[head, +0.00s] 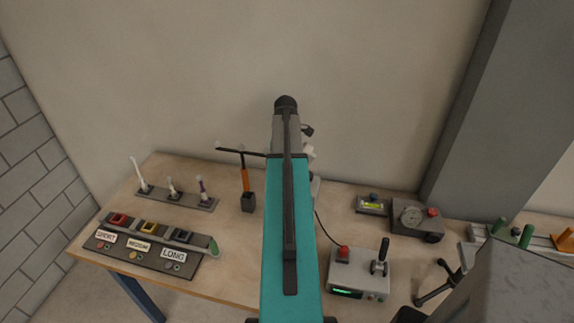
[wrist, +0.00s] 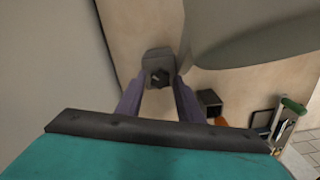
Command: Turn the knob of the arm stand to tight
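In the wrist view, a dark knob (wrist: 160,78) sits on the face of a grey block (wrist: 158,58), which looks like part of the arm stand. My gripper (wrist: 159,88) has its two purple fingers apart, one on each side of the knob in the picture. A gap shows between each finger and the knob; how far the knob is from the fingertips in depth I cannot tell. The knob's setting is not readable. In the head view my teal arm hides the gripper and the knob.
An orange post on a black base (head: 248,202) stands left of my arm. A labelled button panel (head: 150,250) and a brush rack (head: 180,199) are further left. A joystick box (head: 358,272) and a dial device (head: 415,217) are right. A large grey shape (wrist: 255,40) fills the wrist view's upper right.

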